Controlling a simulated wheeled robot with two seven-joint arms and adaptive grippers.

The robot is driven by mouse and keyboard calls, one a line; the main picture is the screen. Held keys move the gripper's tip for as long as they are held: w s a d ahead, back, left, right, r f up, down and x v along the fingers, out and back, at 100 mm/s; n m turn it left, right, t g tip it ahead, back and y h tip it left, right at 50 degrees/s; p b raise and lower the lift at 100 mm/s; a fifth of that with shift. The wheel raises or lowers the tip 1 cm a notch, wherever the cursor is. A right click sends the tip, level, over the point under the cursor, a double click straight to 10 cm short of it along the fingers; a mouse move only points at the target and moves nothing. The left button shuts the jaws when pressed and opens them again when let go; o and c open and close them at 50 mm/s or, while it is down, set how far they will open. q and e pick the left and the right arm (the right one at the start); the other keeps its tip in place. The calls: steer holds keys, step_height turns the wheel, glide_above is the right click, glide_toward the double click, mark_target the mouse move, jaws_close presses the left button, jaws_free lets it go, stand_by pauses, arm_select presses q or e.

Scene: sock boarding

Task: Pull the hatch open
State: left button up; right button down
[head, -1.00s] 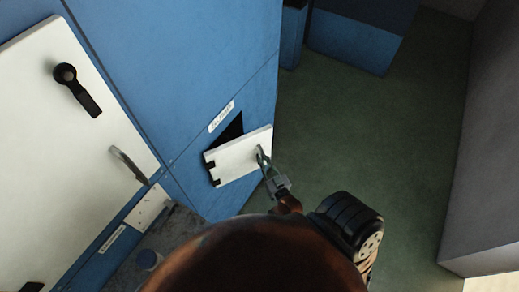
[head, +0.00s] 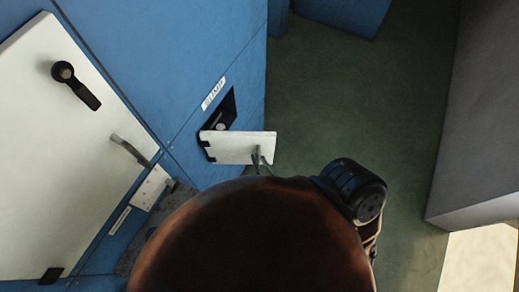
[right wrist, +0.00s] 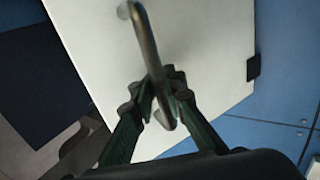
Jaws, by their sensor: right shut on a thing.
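The hatch (head: 235,149) is a small white door on the blue cabinet, hinged at its left edge. It stands open, swung out from a dark opening (head: 232,104). A pale round thing (head: 220,126) shows inside the opening. My right gripper (head: 257,162) is shut on the hatch's handle, at its outer side; my own arm hides most of this gripper. In the right wrist view, the fingers (right wrist: 161,95) close around the bent metal handle (right wrist: 143,35), with the white hatch panel (right wrist: 205,50) behind. My left gripper is in no view.
A large white door (head: 75,160) with a black knob lever (head: 76,86) and a metal handle (head: 130,150) is at the left. A label (head: 214,94) sits above the opening. Green floor (head: 335,100) is clear to the right, up to a grey block (head: 475,130).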

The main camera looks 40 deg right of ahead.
steer(key=shift+s+a, duration=0.2)
steer(key=shift+s, duration=0.1)
steer(key=c, duration=2)
jaws_free()
steer(key=shift+s, duration=0.1)
steer(key=v, duration=1.2)
steer(key=shift+f, duration=0.1)
steer(key=shift+c, duration=0.4)
